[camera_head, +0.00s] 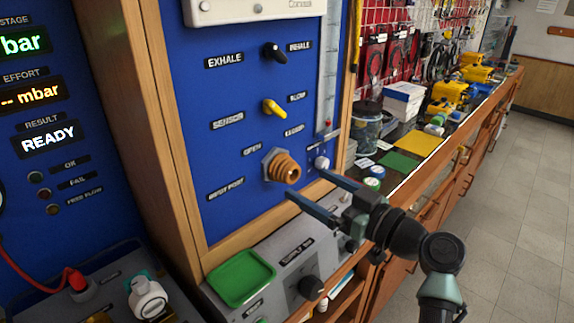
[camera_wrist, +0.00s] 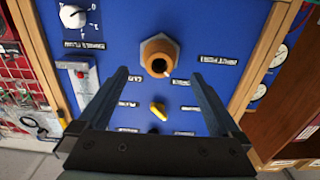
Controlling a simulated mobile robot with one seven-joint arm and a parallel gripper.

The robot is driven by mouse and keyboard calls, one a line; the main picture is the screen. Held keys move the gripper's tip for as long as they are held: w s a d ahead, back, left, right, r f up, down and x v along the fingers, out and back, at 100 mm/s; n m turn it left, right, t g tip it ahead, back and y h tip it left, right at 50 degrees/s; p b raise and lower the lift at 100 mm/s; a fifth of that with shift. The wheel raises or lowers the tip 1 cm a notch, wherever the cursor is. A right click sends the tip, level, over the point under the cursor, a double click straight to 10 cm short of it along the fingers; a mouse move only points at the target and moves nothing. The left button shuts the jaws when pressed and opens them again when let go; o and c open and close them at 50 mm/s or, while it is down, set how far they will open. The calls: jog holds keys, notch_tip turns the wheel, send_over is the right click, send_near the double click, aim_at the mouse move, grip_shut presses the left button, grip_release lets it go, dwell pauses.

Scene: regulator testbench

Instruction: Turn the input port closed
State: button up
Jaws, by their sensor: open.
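The input port (camera_head: 284,167) is a brass-orange round fitting with a dark bore on a grey hex base, set low on the blue panel. An OPEN label (camera_head: 252,149) is above left of it and an INPUT PORT label (camera_head: 226,189) below left. In the wrist view the port (camera_wrist: 157,52) is ahead of the fingertips, centred between them. My gripper (camera_head: 308,184) is open and empty, just in front of and below right of the port in the head view. In the wrist view both fingers of my gripper (camera_wrist: 158,75) are wide apart, and neither appears to touch the port.
A yellow lever (camera_head: 273,108) and black knob (camera_head: 274,52) are above the port. A white knob (camera_head: 321,162) is close to the right finger. A green tray (camera_head: 240,278) sits on the grey box below. A wooden post (camera_head: 171,130) edges the panel at left.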

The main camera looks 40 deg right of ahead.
aim_at(294, 175)
jog(key=w, duration=0.2)
jog(key=w+p, duration=0.1)
jog(key=w, duration=0.4)
jog(key=shift+w+a, duration=0.15)
jog(key=shift+a, duration=0.1)
jog(key=c, duration=1.3)
